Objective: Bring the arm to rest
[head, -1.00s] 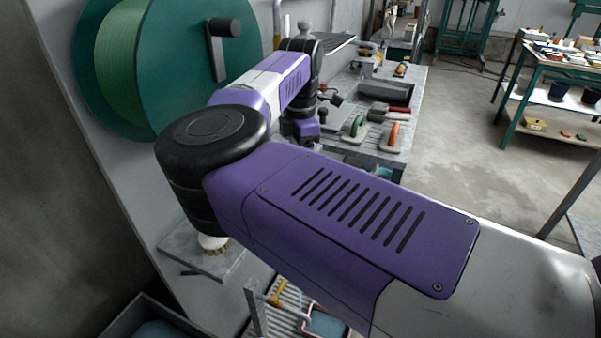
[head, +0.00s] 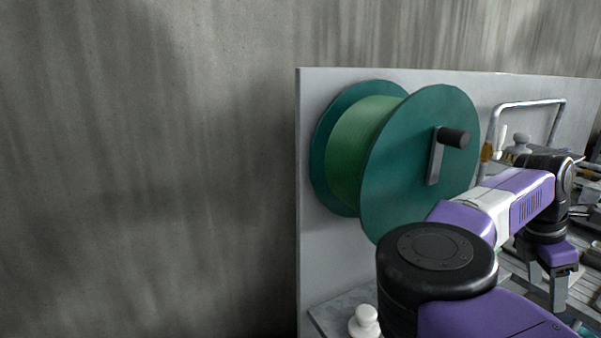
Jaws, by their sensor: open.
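My arm, purple, white and black, reaches in from the lower right of the head view. It bends at a large black joint and runs on to the right past the reel. My gripper (head: 547,286) hangs down at the right, its grey fingers apart. I see nothing held between them. It is over the workbench area, and its height above the surface is hard to tell.
A green reel (head: 420,165) with a crank handle (head: 452,138) is mounted on a pale panel (head: 309,250), close behind my arm. A white knob (head: 365,321) shows at the bottom. A bent metal tube (head: 530,103) stands behind my wrist. A bare concrete wall (head: 150,170) fills the left.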

